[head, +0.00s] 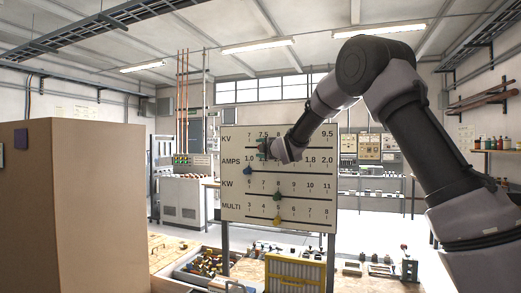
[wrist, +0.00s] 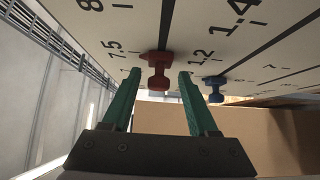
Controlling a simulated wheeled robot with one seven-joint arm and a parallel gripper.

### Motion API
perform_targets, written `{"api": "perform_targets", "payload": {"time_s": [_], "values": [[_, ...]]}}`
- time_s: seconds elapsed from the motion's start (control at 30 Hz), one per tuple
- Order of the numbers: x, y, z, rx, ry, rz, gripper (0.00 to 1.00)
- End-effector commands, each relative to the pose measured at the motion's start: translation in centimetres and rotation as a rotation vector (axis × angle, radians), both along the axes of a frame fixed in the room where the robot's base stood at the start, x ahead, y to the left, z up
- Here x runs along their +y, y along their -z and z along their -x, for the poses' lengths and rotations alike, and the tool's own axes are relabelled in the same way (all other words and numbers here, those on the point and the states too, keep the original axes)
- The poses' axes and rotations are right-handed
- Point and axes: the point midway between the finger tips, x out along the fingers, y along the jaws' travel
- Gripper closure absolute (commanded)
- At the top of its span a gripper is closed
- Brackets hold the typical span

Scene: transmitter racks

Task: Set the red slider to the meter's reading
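A white board (head: 234,185) carries slider rows marked KV, AMPS, KW and MULTI. The red slider (wrist: 157,72) is on the KV row near the 7.5 mark. In the head view, my gripper (head: 265,148) is at the board and largely covers the red slider. In the wrist view, my gripper (wrist: 159,76) is open, its two teal fingertips on either side of the red knob, with visible gaps. The blue slider (head: 248,170) sits at the left of the AMPS row, near 1.0. I cannot make out a meter's reading.
A green slider (head: 277,196) and a yellow slider (head: 277,219) sit on the lower rows. A large brown box-like block (head: 85,200) stands at left. A cluttered bench (head: 160,262) lies below the board. Grey cabinets (head: 181,198) and instrument panels (head: 369,148) stand behind.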

Motion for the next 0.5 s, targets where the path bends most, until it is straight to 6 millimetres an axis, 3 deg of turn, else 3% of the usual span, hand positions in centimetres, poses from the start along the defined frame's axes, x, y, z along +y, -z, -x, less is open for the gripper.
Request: {"api": "perform_targets", "payload": {"time_s": [0.27,0.5], "values": [[-0.2,-0.1,0.3,-0.002,0.000,-0.001,0.41],[-2.0,-0.2,3.8,-0.001,0.000,0.000,0.41]]}}
